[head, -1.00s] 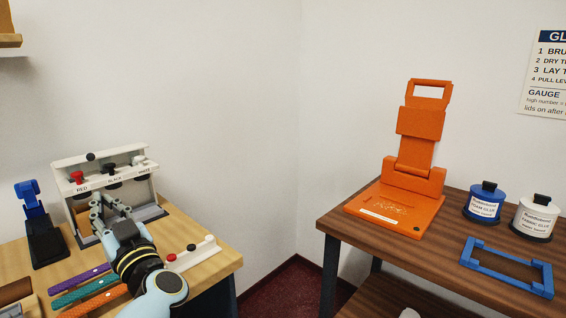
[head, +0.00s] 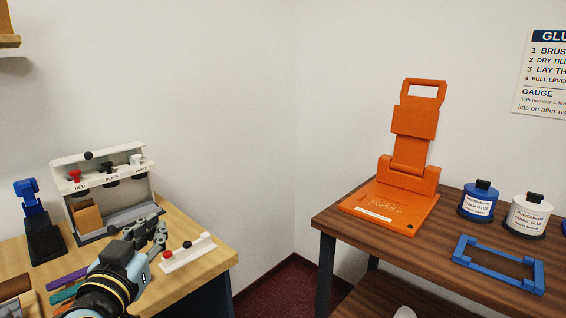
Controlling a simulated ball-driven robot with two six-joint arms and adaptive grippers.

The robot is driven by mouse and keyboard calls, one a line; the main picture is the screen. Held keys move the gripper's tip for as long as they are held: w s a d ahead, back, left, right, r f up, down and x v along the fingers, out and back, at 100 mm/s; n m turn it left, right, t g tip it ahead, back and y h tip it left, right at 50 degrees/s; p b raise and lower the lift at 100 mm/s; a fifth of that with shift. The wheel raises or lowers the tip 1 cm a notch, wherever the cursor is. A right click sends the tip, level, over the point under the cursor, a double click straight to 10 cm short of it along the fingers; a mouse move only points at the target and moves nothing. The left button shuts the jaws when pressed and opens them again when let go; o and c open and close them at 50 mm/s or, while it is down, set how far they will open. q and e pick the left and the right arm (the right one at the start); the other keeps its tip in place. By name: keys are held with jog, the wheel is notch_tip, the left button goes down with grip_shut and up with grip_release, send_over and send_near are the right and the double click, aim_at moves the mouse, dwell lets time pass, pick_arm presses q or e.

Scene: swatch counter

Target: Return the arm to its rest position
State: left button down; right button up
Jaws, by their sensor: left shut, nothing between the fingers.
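My left gripper (head: 153,233) is in the lower left of the head view, above the light wooden table (head: 205,222). Its fingers are shut with nothing between them. It is just left of a small white block with red, black and white knobs (head: 188,252). The white dispenser-like stand (head: 98,170) labelled red, black and white is behind it, apart from the fingers. A tan block (head: 88,219) sits in the left bay of this stand. My right gripper is not in view.
A blue and black device (head: 38,222) stands at the left. Purple (head: 66,279) and teal strips lie partly hidden by my arm. On the dark table at right are an orange press (head: 405,165), blue (head: 479,203) and white glue jars (head: 528,215), and a blue frame (head: 497,264).

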pick_arm(q)
jog(key=s+d+f+m+g+h, duration=0.1)
jog(key=s+f+g, duration=0.25)
jog(key=s, duration=0.25)
jog(key=s+f+m+g+h, duration=0.1)
jog(key=s+f+g, duration=0.25)
jog(key=s, duration=0.35)
jog(key=s+a+n+g+y, duration=0.1)
jog(key=s+a+g+y, duration=0.2)
jog(key=s, duration=0.6)
jog(key=s+a+n+g, duration=0.2)
jog(key=s+g, duration=0.2)
jog(key=s, duration=0.5)
notch_tip(320, 180, down, 30)
jog(key=s+a+g+b, duration=0.2)
jog(key=a+b, duration=0.1)
jog(key=b, duration=0.1)
jog(key=s+a+f+g+b, duration=0.1)
jog(key=s+f+b, duration=0.3)
jog(key=s+f, duration=1.4)
notch_tip(320, 180, down, 3)
jog(key=shift+s+r, duration=0.1)
jog(key=shift+s, duration=0.3)
